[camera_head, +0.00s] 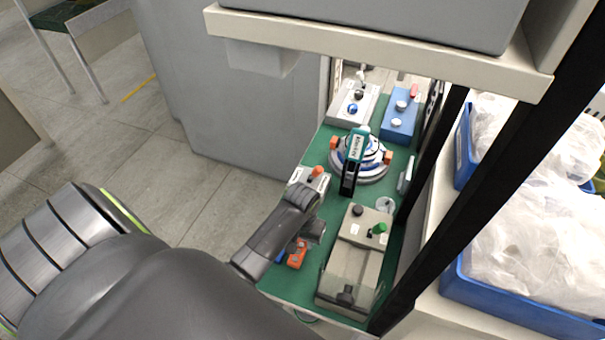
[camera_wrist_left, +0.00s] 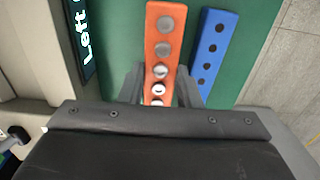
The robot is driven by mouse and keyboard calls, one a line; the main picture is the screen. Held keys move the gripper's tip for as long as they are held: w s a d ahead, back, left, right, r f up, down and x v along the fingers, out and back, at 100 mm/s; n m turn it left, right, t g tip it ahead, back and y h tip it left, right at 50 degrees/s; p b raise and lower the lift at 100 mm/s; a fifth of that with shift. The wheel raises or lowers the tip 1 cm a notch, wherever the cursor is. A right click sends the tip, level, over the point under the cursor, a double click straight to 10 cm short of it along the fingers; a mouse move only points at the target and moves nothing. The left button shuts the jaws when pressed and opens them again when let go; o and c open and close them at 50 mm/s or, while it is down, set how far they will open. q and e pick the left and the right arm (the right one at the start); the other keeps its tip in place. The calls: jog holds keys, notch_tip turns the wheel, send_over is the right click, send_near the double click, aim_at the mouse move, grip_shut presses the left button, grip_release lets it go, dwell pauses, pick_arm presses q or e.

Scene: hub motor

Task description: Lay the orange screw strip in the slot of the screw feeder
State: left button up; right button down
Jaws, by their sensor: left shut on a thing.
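My left gripper (camera_head: 311,236) is over the left side of the green table. In the left wrist view its fingers (camera_wrist_left: 158,88) are shut on the orange screw strip (camera_wrist_left: 163,45), one on each side. The strip is a flat bar with a row of round screw heads; its near end is hidden by the gripper. In the head view the orange strip (camera_head: 297,255) shows below the gripper. I cannot tell whether it touches the table. A grey device with a clear cover (camera_head: 348,275) stands to the right; I cannot tell whether it is the screw feeder. No slot shows clearly.
A blue strip (camera_wrist_left: 208,48) lies beside the orange one. A round motor part (camera_head: 360,165), a grey box with an orange knob (camera_head: 310,179) and a blue box (camera_head: 400,118) stand farther back. A black post (camera_head: 420,200) and beige shelf (camera_head: 380,45) bound the table.

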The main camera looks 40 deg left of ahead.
pick_arm(q)
jog(key=shift+f, duration=0.95)
jog(key=shift+f, duration=0.15)
jog(key=o, duration=0.8)
